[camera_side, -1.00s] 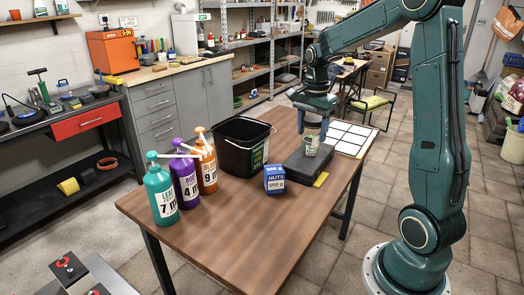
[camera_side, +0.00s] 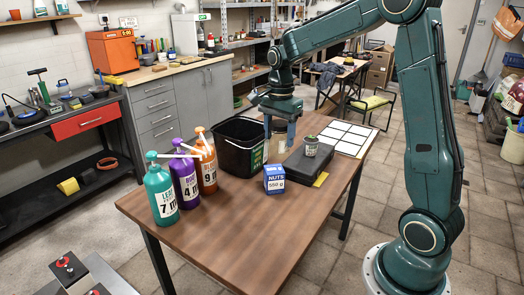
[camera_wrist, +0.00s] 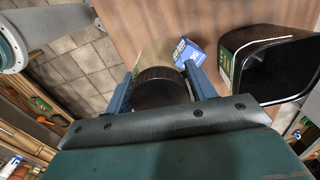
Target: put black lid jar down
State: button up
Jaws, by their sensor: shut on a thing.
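A clear jar with a black lid (camera_wrist: 160,88) is clamped between the two blue fingers of my gripper (camera_side: 279,128). In the wrist view the lid fills the space between the fingers. In the side view the held jar (camera_side: 278,141) is partly hidden by the fingers, beside the black bin's right side. I cannot tell whether its base touches the table. Another small jar with a label (camera_side: 311,146) stands on the black case (camera_side: 306,161), to the right of my gripper.
The black bin (camera_side: 233,156) stands left of my gripper, with several pump bottles (camera_side: 186,182) further left. A blue nuts box (camera_side: 274,180) stands in front. A white grid sheet (camera_side: 348,137) lies at the right. The front of the wooden table (camera_side: 250,235) is clear.

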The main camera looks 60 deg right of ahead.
jog(key=w+a, duration=0.3)
jog(key=a, duration=0.7)
jog(key=w+a+n, duration=0.1)
jog(key=w+a, duration=0.1)
jog(key=a, duration=0.8)
jog(key=shift+w, duration=0.4)
jog(key=shift+a, duration=0.1)
notch_tip(320, 180, down, 20)
jog(key=shift+r, duration=0.1)
jog(key=o, duration=1.1)
jog(key=shift+f, duration=0.2)
jog(key=shift+r, duration=0.2)
